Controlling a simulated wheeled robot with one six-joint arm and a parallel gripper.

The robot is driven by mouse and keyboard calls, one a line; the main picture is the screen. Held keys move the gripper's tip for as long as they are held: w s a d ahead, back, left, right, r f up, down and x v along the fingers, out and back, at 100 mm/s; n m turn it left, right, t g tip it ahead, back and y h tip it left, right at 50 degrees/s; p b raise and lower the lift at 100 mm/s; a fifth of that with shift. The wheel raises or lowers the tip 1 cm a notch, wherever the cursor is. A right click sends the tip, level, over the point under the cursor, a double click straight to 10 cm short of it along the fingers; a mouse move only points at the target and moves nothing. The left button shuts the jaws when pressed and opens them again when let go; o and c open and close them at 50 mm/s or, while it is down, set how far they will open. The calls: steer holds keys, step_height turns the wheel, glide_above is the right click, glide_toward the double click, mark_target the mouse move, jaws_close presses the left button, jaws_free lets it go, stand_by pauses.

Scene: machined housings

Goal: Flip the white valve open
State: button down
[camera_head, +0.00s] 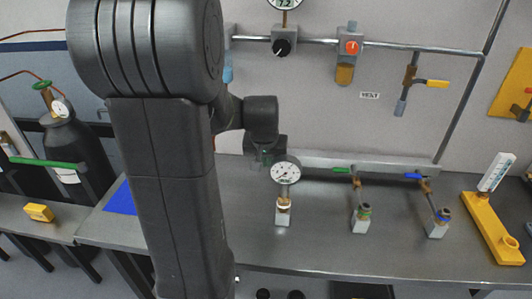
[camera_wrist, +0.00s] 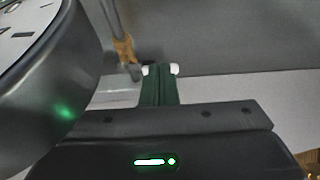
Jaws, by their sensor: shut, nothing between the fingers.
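In the wrist view, a white bar (camera_wrist: 175,69) shows on both sides of my gripper's tips, close to a brass valve body (camera_wrist: 124,48) on a metal pipe. It looks like the white valve's handle, with its middle hidden by the fingers. My gripper (camera_wrist: 160,68) is shut and empty, its dark green fingers together over the bar; I cannot tell whether they touch it. In the head view, my gripper (camera_head: 265,158) is just up and left of a round gauge (camera_head: 285,173) on a short stand. A small pale piece shows at the brass fitting (camera_head: 284,201) below the gauge.
To the right on the bench stand a green-handled valve (camera_head: 342,169) and a blue-handled valve (camera_head: 413,175). A yellow-handled valve (camera_head: 437,84) is on the wall pipe. A yellow holder (camera_head: 490,228) lies at the right. The gauge also crowds the wrist view's left side (camera_wrist: 22,35).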

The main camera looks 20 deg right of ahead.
steer(key=shift+x, duration=1.65)
steer(key=shift+f, duration=0.1)
steer(key=shift+w+m+b, duration=0.4)
steer(key=shift+m+b, duration=0.15)
steer(key=shift+m, duration=0.25)
steer(key=shift+m+g+h, duration=0.4)
steer(key=shift+m, duration=0.4)
steer(key=shift+w+d+b, duration=0.55)
steer(key=shift+w, duration=0.25)
steer(key=shift+w+d+b, duration=0.55)
steer(key=shift+w+d, duration=0.05)
steer(key=shift+w, duration=0.2)
steer(key=shift+w+d+b, duration=0.55)
steer(key=shift+w, duration=0.25)
steer(key=shift+d, duration=0.1)
